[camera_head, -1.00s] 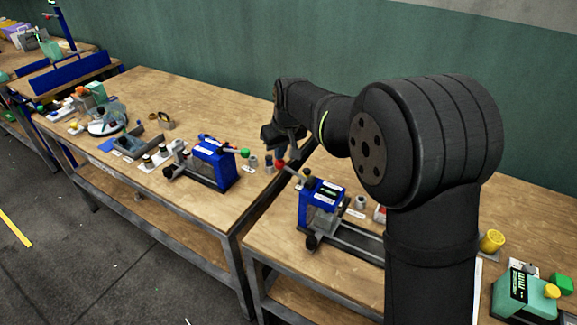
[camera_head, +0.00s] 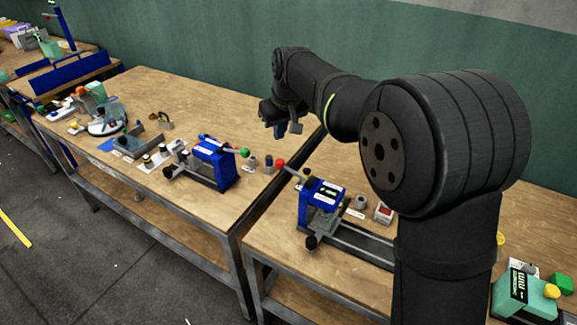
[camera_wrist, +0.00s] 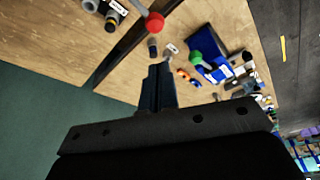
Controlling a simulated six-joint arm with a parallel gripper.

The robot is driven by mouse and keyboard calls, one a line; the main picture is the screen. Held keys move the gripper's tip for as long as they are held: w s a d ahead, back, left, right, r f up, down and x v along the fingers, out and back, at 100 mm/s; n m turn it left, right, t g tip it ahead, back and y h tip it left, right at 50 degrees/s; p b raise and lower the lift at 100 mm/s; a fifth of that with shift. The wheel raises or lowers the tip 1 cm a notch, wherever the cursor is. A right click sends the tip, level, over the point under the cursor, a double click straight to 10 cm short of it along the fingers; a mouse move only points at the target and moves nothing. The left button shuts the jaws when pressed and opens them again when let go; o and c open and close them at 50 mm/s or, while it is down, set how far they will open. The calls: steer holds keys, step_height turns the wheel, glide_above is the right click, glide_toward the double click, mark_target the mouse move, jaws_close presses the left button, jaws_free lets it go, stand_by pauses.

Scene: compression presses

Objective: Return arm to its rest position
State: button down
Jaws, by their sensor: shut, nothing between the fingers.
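My gripper (camera_head: 287,130) is shut and empty in the head view. It is raised above the wooden benches near the gap between them, close to the green wall. In the wrist view my gripper (camera_wrist: 160,70) shows its fingers together with nothing between them. The blue press with a green-knobbed lever (camera_head: 212,163) stands on the left bench, below and left of my gripper. The blue press with a red-knobbed lever (camera_head: 320,203) stands on the right bench, below it. My fingers touch neither press.
Small grey cylinders (camera_head: 254,163) stand beside the left press. The left bench (camera_head: 185,100) is clear toward the wall. A green device with a display (camera_head: 520,296) sits at the far right. My arm hides part of the right bench.

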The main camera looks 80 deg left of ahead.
mark_target(281, 160)
stand_by(0.3)
steer(key=shift+f, duration=3.4)
steer(key=shift+w, duration=0.1)
